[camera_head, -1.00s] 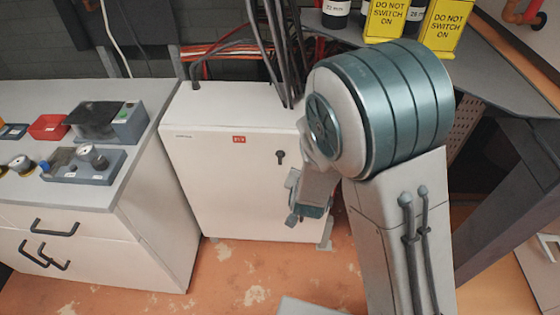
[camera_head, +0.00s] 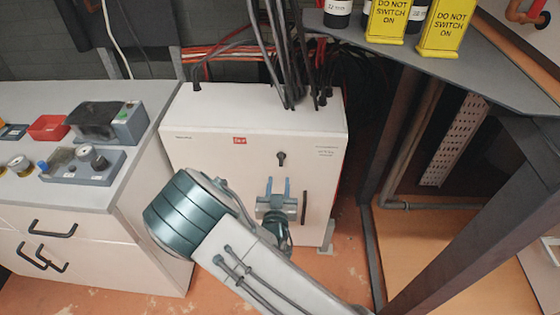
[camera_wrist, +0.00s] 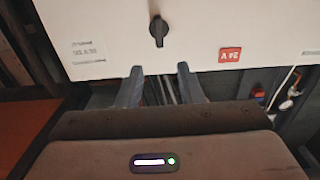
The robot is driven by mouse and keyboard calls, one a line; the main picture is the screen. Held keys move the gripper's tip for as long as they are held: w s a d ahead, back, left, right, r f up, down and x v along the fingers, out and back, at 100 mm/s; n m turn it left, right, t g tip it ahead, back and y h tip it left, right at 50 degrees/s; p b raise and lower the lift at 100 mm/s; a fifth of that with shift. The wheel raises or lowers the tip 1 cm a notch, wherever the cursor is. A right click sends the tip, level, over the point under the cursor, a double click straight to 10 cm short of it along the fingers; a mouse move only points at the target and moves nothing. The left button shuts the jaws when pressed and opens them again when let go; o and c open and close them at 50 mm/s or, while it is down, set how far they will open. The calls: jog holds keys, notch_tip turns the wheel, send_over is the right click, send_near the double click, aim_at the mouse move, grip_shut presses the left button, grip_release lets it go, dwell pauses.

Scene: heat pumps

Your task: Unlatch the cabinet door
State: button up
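The white cabinet (camera_head: 205,150) stands on the floor with its door facing me. A small black latch knob (camera_head: 281,158) sits on the upper part of the door, and a dark vertical handle (camera_head: 305,208) is at the door's right side. My gripper (camera_head: 278,186) is in front of the door, just below the latch, with its two fingers apart and pointing up. In the wrist view the latch (camera_wrist: 158,31) is beyond the fingertips (camera_wrist: 160,69), centred between them, with nothing held. The door looks shut.
Dark cables enter the cabinet top. A white drawer unit (camera_head: 90,235) with tools on its counter stands to the left. A grey table with yellow signs (camera_head: 388,18) is at the right, its dark legs near the cabinet. Some floor is clear in front.

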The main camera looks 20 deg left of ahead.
aim_at(281, 159)
jog(key=p+x, duration=0.1)
jog(key=x, duration=0.8)
jog(key=shift+w, duration=0.15)
grip_shut()
